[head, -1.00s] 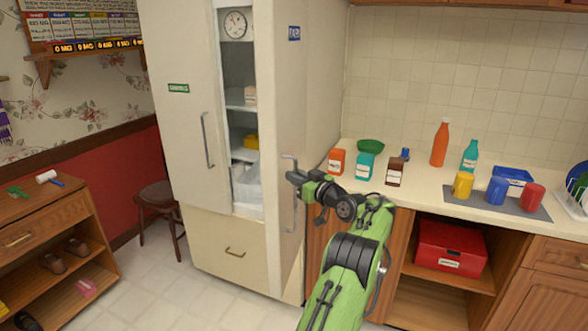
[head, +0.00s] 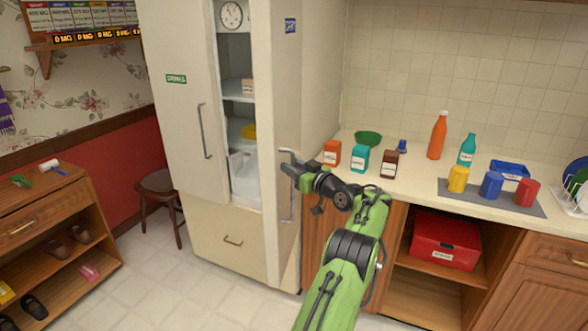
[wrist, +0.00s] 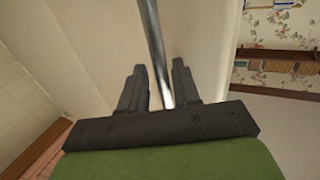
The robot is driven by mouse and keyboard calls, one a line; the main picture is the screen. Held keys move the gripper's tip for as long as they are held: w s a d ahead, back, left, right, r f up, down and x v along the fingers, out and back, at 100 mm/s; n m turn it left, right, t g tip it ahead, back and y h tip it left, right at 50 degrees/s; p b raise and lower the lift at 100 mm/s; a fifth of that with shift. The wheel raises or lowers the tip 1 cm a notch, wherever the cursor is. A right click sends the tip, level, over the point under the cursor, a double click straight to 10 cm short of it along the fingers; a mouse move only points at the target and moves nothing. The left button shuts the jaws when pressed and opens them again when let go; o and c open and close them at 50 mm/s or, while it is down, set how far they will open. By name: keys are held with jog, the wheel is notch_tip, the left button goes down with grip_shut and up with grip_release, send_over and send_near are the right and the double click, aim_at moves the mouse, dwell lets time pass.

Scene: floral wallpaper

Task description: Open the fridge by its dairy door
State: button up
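The fridge is a tall cream cabinet in the head view. Its right door (head: 277,90), with a blue label (head: 290,25) too small to read, stands ajar. Its left door (head: 178,120), with a green label (head: 176,78), looks closed. A gap between them shows shelves inside. The right door's vertical metal handle (head: 287,206) is beside my gripper (head: 288,166). In the wrist view, my gripper (wrist: 160,90) has its two fingers apart, with the handle bar (wrist: 152,40) running between them. Whether a finger touches the bar is unclear.
A counter (head: 410,178) with bottles and mugs stands right of the fridge, and a red box (head: 446,240) sits in the open cabinet below. A stool (head: 160,190) and a wooden shelf unit (head: 60,225) are at left. The floor (head: 165,285) in front is clear.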

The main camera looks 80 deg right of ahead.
jog(key=b+v, duration=0.2)
jog(key=v, duration=1.3)
jog(key=shift+s+a, duration=0.25)
jog(key=shift+s, duration=0.05)
